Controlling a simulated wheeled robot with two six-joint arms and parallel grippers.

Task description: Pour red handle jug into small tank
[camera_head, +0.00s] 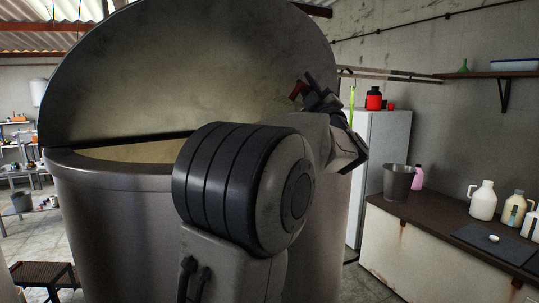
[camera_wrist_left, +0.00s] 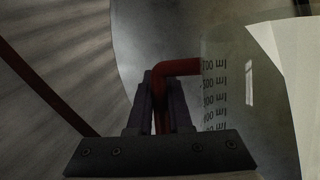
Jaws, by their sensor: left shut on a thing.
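A steel tank (camera_head: 110,210) with its rounded lid (camera_head: 190,60) raised fills the left and middle of the head view. A pale surface (camera_head: 140,151) shows through its opening; I cannot tell whether it is liquid. My left gripper (camera_head: 308,91) is in front of the lid's right part and is shut on the red handle (camera_head: 298,89) of the jug. In the left wrist view the red handle (camera_wrist_left: 180,67) sits between the fingers, and the clear jug (camera_wrist_left: 215,95) has ml marks. The jug's body is hard to make out in the head view, and its contents are unclear.
My left arm covers much of the tank's front. On the right, a counter (camera_head: 450,230) bears a grey bucket (camera_head: 398,183), a pink bottle (camera_head: 417,177) and white jugs (camera_head: 483,200). A white fridge (camera_head: 385,150) stands behind, with red containers (camera_head: 374,99) on top. A stool (camera_head: 42,273) is at lower left.

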